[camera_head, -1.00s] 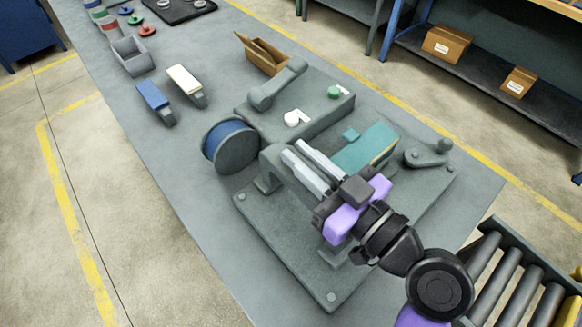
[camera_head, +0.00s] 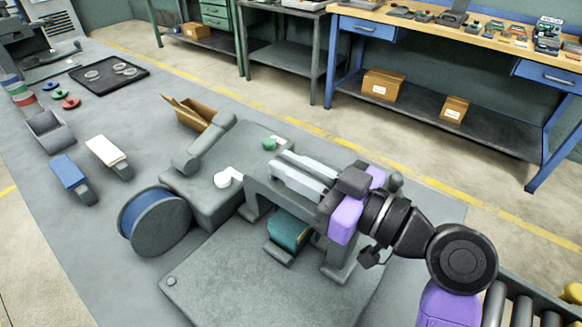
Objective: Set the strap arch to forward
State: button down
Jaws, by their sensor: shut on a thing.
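The grey strap arch (camera_head: 341,263) stands on the grinder's flat grey bed (camera_head: 235,290) in the head view. Its crossbar runs beneath my gripper's fingers, with one leg at the left and one at the right. A teal block (camera_head: 289,230) shows through the opening under the arch. My gripper (camera_head: 284,170) reaches in from the right, its pale fingers lying along the top of the crossbar. It is shut on the arch; the fingers and purple gripper parts hide much of the bar and the exact contact.
An open cardboard box (camera_head: 190,113) is farther back. Rollers (camera_head: 520,305) are at lower right.

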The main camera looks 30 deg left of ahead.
jog(key=shift+w+d, duration=0.15)
jog(key=shift+w, duration=0.15)
jog(key=c, duration=1.4)
grip_release()
jog(key=shift+w, duration=0.15)
jog(key=d, duration=0.5)
jog(key=s+d+b, duration=0.1)
jog(key=d, duration=0.1)
jog(key=shift+d, duration=0.35)
jog(key=shift+d, duration=0.1)
